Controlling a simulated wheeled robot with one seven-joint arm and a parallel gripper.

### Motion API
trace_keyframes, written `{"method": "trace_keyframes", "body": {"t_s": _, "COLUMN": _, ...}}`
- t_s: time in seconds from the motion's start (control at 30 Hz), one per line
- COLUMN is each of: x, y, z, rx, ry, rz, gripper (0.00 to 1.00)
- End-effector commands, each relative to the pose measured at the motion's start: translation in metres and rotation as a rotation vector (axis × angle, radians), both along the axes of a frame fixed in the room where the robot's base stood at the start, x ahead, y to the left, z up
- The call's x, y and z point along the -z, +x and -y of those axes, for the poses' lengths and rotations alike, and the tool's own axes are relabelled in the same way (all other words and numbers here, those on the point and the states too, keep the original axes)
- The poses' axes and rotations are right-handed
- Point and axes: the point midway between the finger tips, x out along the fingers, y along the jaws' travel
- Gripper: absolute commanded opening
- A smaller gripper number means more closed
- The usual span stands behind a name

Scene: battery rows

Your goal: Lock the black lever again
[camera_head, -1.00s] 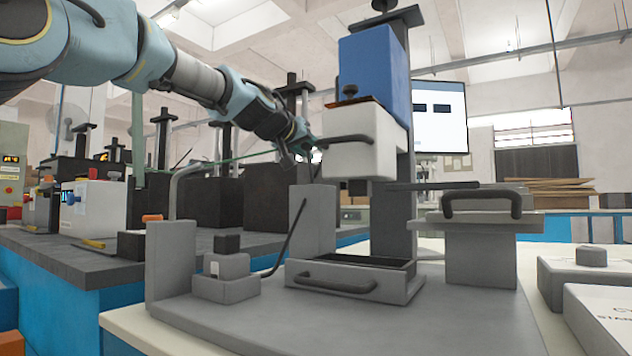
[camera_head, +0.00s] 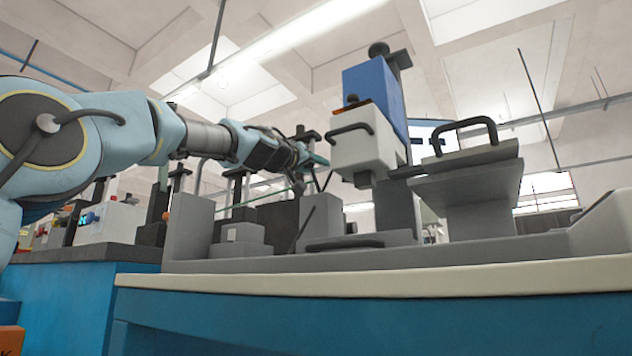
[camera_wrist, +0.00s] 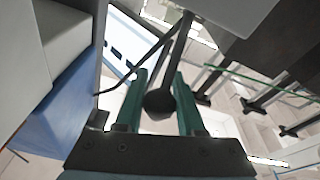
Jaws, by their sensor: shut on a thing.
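The black lever (camera_wrist: 177,55) is a dark rod with a round knob (camera_wrist: 160,102) in the wrist view. It runs from the knob up toward a pale block (camera_wrist: 232,14). My gripper (camera_wrist: 160,78) has its two green fingers on either side of the knob, closed on it. In the head view my gripper (camera_head: 312,162) is at the left side of the white block (camera_head: 364,150) with a black handle, under the blue housing (camera_head: 375,90). The lever's end is too small to make out there.
A grey fixture with a slanted dark rod (camera_head: 304,230) stands below my gripper. To the right is a grey stand (camera_head: 475,190) with a black handle on top. The bench's pale edge (camera_head: 400,283) runs across the front. Dark machines stand behind on the left.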

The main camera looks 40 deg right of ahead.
Motion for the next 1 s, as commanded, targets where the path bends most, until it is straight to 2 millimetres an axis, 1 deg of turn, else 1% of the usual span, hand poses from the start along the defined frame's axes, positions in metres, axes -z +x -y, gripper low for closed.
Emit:
{"method": "trace_keyframes", "body": {"t_s": 0.03, "x": 0.0042, "y": -0.0001, "z": 0.0001, "rx": 0.001, "ry": -0.011, "rz": 0.003, "gripper": 0.0}}
{"method": "trace_keyframes", "body": {"t_s": 0.73, "x": 0.001, "y": -0.0001, "z": -0.0004, "rx": 0.0, "ry": -0.041, "rz": 0.011, "gripper": 0.0}}
{"method": "trace_keyframes", "body": {"t_s": 0.77, "x": 0.001, "y": -0.0001, "z": -0.0004, "rx": 0.0, "ry": -0.041, "rz": 0.011, "gripper": 0.41}}
{"method": "trace_keyframes", "body": {"t_s": 1.0, "x": 0.0012, "y": 0.0, "z": -0.0004, "rx": 0.0, "ry": -0.041, "rz": 0.011, "gripper": 0.68}}
